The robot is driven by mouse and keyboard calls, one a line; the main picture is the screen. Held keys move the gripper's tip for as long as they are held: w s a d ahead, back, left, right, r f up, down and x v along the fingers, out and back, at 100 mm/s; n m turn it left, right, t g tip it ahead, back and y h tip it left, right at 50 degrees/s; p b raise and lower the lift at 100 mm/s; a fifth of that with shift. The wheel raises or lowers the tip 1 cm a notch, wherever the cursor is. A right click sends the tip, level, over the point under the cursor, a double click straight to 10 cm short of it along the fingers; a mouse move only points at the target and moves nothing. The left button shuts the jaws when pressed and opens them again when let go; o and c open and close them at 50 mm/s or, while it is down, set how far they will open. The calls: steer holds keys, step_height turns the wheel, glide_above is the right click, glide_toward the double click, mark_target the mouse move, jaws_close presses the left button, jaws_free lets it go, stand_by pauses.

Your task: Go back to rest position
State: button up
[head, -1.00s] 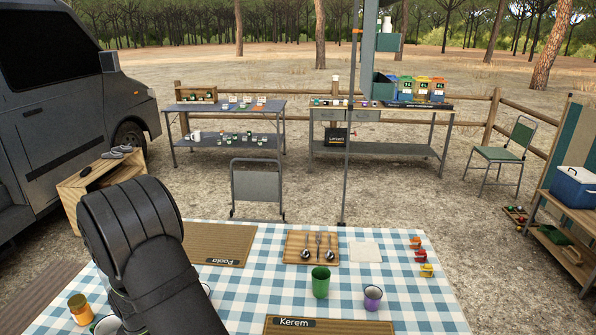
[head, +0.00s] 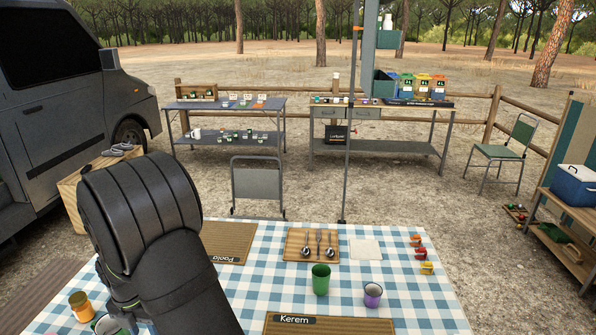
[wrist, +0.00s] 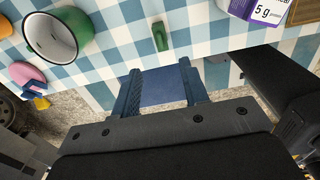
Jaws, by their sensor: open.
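My gripper (wrist: 159,78) shows in the wrist view with its two blue fingers apart and nothing held between them. It is over the near edge of the checked tablecloth (wrist: 205,40). A small green object (wrist: 160,36) lies on the cloth just beyond the fingertips, apart from them.
The table holds a green cup (head: 320,279), a purple cup (head: 373,294), a cutlery board (head: 296,240), placemats and an orange-yellow jar (head: 81,307). A wooden crate (head: 70,195) stands by the van.

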steer(key=w+d+r+m, duration=0.2)
steer(key=w+d+m, duration=0.2)
steer(key=w+d, duration=1.25)
steer(key=w+d+m, duration=0.3)
steer(key=d+m, duration=0.1)
steer(key=d, duration=2)
steer(key=shift+w+m, duration=0.2)
steer(key=shift+m, duration=0.1)
steer(key=shift+o, duration=0.5)
steer(key=shift+d+r, duration=0.1)
